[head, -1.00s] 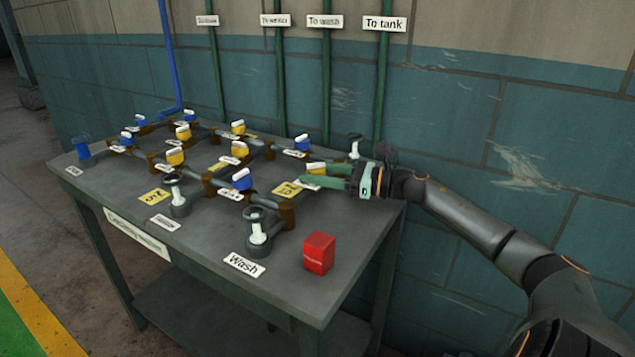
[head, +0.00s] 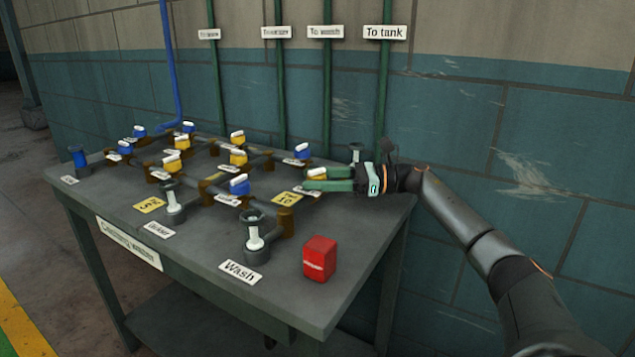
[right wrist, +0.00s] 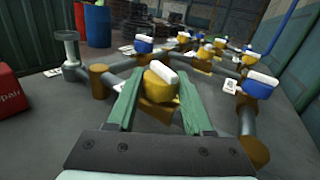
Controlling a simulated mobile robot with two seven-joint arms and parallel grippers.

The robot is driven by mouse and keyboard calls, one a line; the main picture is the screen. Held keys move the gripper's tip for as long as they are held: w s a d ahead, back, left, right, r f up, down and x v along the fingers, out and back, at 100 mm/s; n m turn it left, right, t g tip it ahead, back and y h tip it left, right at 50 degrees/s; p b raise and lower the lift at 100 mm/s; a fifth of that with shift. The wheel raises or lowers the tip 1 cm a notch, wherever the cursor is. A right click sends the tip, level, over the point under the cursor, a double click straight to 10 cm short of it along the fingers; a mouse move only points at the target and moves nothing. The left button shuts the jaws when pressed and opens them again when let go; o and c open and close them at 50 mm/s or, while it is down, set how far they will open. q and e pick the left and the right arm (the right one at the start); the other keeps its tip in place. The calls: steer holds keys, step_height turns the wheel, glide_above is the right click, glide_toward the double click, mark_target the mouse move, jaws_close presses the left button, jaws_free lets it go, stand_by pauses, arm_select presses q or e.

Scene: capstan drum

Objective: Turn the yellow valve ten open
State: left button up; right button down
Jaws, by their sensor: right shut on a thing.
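The yellow valve (head: 317,175) with a white bar on top stands on the bench, behind a yellow tag (head: 287,198) that seems to read 10. My right gripper (head: 306,180) reaches it from the right with green fingers. In the right wrist view the valve's yellow knob (right wrist: 158,100) sits between the two fingers (right wrist: 157,97), and the gripper is shut on it. The white bar (right wrist: 168,77) lies at a slant between the fingers. The valve's base is partly hidden. My left gripper is in neither view.
Other yellow and blue valves (head: 239,185) stand on pipes to the left. A red box (head: 320,259) stands at the bench's front right. Grey upright fittings (head: 255,236) rise near the front edge and one (head: 356,153) behind my gripper. The wall with green pipes is close behind.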

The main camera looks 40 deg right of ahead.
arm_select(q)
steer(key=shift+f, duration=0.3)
arm_select(e)
steer(key=shift+w+d+r+n+g+y, duration=0.15)
steer(key=shift+n+g+y, duration=0.55)
steer(key=shift+b, duration=0.4)
steer(key=shift+w+f+n+g+y+b, duration=0.1)
steer(key=shift+f+n+g+y+b, duration=0.15)
steer(key=shift+n+g+b, duration=0.4)
steer(key=shift+g+y+b, duration=0.25)
steer(key=shift+g+b, duration=0.2)
steer(key=shift+b, duration=0.35)
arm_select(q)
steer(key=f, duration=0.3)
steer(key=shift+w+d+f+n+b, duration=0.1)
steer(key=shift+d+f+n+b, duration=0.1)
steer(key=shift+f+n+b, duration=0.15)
arm_select(e)
steer(key=shift+r+n+g, duration=0.1)
steer(key=shift+n+g, duration=0.2)
steer(key=shift+n, duration=0.05)
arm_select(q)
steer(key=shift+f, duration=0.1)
arm_select(e)
steer(key=shift+s+r+y, duration=0.1)
steer(key=shift+s+y, duration=0.1)
steer(key=shift+y, duration=0.1)
